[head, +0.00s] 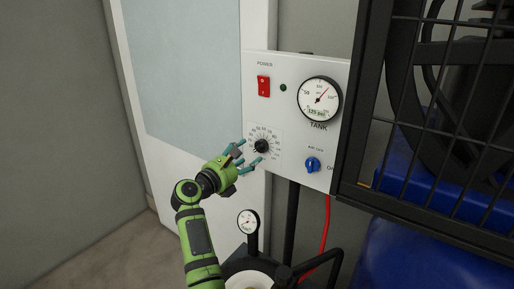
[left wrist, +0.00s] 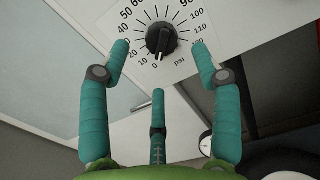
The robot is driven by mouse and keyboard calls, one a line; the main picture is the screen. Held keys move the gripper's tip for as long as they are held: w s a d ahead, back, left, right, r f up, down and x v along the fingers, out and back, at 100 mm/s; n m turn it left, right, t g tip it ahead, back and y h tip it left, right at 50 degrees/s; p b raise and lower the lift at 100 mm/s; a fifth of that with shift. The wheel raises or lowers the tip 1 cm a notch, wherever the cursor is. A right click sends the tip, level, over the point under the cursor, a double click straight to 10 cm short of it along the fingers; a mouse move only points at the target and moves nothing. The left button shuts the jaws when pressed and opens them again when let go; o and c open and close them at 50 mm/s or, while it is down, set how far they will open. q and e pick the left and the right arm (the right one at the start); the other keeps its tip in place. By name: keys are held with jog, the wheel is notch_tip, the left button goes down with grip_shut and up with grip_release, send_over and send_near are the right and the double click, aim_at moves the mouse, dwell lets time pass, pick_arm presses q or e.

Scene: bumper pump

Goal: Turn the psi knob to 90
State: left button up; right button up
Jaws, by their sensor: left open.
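The psi knob (head: 261,146) is a round black knob with a number scale around it, on the lower left of the white control panel. In the left wrist view the knob (left wrist: 161,38) shows at the top centre, its pointer facing down near 0. The 90 mark (left wrist: 186,4) is at the upper right of the dial, partly cut by the frame edge. My left gripper (head: 250,153) is open and empty, its teal fingers just in front of the dial. In the left wrist view two fingers (left wrist: 160,46) flank the knob, apart from it, with a third below. My right gripper is not in view.
The panel (head: 290,67) also holds a red power switch (head: 264,86), a green light (head: 283,87), a tank gauge (head: 320,100) and a blue air line knob (head: 313,164). A black cage (head: 365,150) stands close on the right. A small gauge (head: 248,221) and red hose (head: 326,225) are below.

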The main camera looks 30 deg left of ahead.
aim_at(257, 148)
pick_arm(q)
jog(key=shift+w+d+p, duration=0.25)
jog(key=shift+w+p, duration=0.15)
jog(key=shift+w, duration=1.1)
jog(key=shift+w+d+p, duration=0.2)
jog(key=shift+w+p, duration=0.2)
jog(key=shift+w, duration=1.1)
jog(key=shift+c, duration=0.4)
jog(key=c, duration=1.1)
